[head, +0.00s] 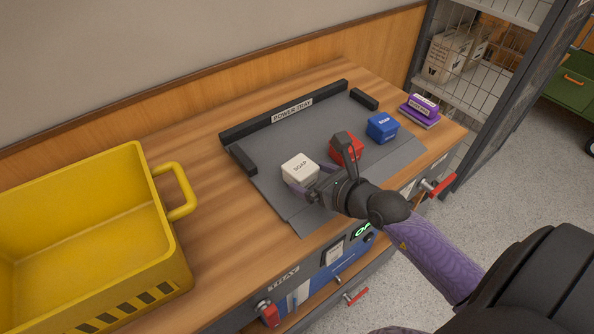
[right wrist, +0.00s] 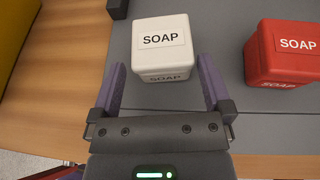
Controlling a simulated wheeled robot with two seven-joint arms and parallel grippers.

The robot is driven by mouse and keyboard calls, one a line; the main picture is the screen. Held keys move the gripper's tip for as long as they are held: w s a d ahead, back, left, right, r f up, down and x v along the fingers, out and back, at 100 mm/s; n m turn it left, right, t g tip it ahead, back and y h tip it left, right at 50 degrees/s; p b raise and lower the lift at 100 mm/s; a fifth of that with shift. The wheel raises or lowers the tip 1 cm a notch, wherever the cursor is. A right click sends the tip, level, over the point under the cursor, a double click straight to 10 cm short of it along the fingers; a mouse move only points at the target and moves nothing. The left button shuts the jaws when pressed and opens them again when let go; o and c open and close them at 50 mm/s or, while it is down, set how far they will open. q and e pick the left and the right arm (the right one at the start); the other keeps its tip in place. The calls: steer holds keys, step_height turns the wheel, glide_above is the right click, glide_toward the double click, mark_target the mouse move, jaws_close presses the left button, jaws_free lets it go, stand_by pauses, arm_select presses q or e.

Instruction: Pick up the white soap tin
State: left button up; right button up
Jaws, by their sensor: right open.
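The white soap tin (head: 299,168) is a small box lettered SOAP. It stands upright on the grey power tray (head: 270,190), the leftmost of the tins there. In the right wrist view the white soap tin (right wrist: 162,45) is straight ahead, in line with the gap between the fingers. My right gripper (head: 303,191) is open and empty, on the near side of the tin. In the right wrist view the fingers of my right gripper (right wrist: 162,88) are on either side of the tin's near face. My left gripper is not in view.
A red soap tin (head: 345,147) stands just right of the white one, close behind my right gripper. A blue tin (head: 382,127) and a purple item (head: 422,106) are further right. A yellow crate (head: 160,230) stands on the left. Dark raised edges bound the tray's back and left.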

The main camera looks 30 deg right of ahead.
mark_target(310, 179)
steer(key=w+f+b, duration=0.1)
steer(key=w+f, duration=0.1)
steer(key=w, duration=0.1)
steer(key=shift+w+a+f+b, duration=0.1)
steer(key=shift+f+b, duration=0.05)
steer(key=shift+b, duration=0.2)
steer(key=shift+w+a, duration=0.1)
steer(key=shift+w, duration=0.3)
steer(key=shift+c, duration=0.7)
steer(key=c, duration=0.9)
steer(key=shift+c, duration=0.2)
